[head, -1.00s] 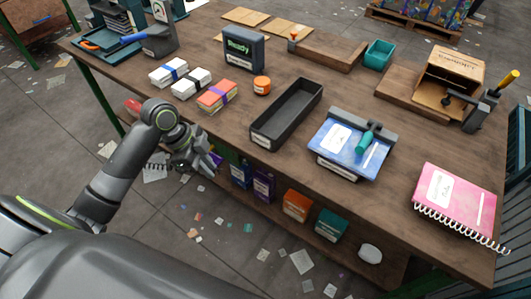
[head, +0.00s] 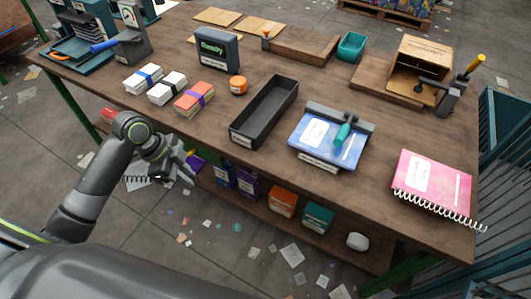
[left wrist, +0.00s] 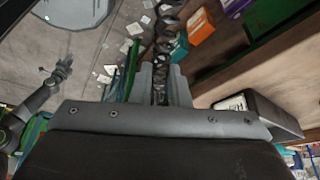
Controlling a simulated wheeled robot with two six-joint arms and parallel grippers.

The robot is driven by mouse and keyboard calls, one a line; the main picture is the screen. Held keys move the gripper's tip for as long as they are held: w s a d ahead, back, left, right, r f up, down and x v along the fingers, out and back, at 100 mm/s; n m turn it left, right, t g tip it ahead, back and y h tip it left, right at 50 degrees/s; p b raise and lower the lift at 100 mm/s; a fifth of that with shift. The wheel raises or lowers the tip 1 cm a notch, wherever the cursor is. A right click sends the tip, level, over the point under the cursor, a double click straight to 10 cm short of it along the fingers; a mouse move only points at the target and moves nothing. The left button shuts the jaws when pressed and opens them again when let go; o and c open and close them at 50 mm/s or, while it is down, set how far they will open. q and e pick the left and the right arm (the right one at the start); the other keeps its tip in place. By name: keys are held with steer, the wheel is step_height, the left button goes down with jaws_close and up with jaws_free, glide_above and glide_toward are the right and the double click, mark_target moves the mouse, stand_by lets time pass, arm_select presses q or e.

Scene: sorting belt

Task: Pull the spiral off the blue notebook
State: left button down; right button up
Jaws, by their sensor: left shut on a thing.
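The blue notebook (head: 311,150) lies on the table under a grey clamp bar (head: 343,117) with a teal handle (head: 343,133). I see no spiral along its edge. My left gripper (head: 187,172) is off the table's front edge, to the left of the notebook. It is shut on a dark spiral (head: 136,179), which sticks out to the left. In the left wrist view the spiral (left wrist: 165,38) runs up from between the fingers. An arm at the left of that view, seemingly my right, ends in a gripper (left wrist: 64,70) too small to read.
A long black tray (head: 244,140) stands left of the notebook. A pink notebook (head: 432,178) with a white spiral lies at the right. Bundled paper stacks (head: 193,100) and an orange roll (head: 238,86) are at left. Several boxes (head: 283,201) sit on the lower shelf.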

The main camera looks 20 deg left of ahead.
arm_select(q)
steer(key=shift+s+a+p, duration=0.25)
steer(key=shift+s+p, duration=0.35)
steer(key=shift+s, duration=0.5)
steer(key=shift+s+a+p, duration=0.25)
steer(key=shift+s+p, duration=0.3)
steer(key=shift+s, duration=0.55)
steer(key=shift+s, duration=0.15)
steer(key=shift+s+a, duration=0.1)
steer(key=shift+s, duration=0.15)
step_height(320, 180, up, 6)
steer(key=s+p, duration=0.3)
steer(key=p, duration=0.4)
steer(key=shift+a, duration=0.35)
